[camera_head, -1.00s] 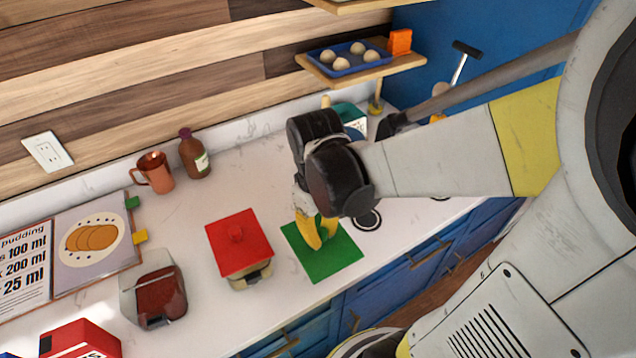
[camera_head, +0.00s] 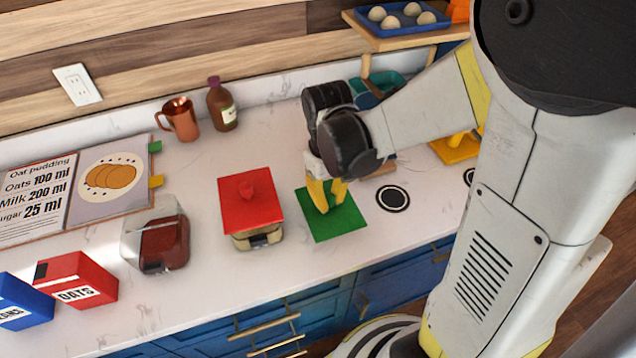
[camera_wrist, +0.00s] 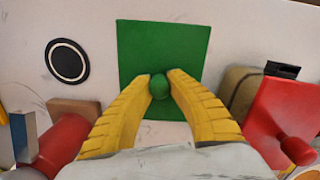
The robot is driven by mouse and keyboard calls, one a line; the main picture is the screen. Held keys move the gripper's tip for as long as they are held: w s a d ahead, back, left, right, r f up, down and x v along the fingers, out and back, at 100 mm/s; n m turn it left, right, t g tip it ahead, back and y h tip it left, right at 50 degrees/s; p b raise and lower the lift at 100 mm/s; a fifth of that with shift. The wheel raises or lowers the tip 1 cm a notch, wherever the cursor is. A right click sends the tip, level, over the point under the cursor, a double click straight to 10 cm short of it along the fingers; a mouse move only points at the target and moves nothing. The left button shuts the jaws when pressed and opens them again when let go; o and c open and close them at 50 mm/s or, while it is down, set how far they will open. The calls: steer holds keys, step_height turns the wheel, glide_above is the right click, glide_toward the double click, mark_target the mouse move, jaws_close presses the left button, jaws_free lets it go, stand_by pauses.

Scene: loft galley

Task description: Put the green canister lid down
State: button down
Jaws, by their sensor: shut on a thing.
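The green canister lid (camera_head: 345,222) is a flat green square with a small round green knob (camera_wrist: 159,86). In the head view it looks level, at or just above the white counter; I cannot tell whether it touches. My gripper (camera_head: 326,196) points down over it. In the wrist view the yellow fingers (camera_wrist: 159,88) are shut on the knob, and the plate (camera_wrist: 160,45) spreads out beyond them. A canister with a red lid (camera_head: 250,205) stands just left of the green lid in the head view.
A black-and-white ring mark (camera_head: 393,198) lies on the counter to the right. A clear jar with red contents (camera_head: 160,240), a red oats box (camera_head: 78,280), a copper mug (camera_head: 181,120) and a brown bottle (camera_head: 222,108) stand to the left. Bare counter lies behind the lid.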

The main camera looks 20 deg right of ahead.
mark_target(329, 210)
steer(key=shift+f+b, duration=0.8)
steer(key=shift+f, duration=1.15)
steer(key=shift+f, duration=0.2)
steer(key=c, duration=1.4)
jaws_free()
steer(key=shift+r, duration=0.2)
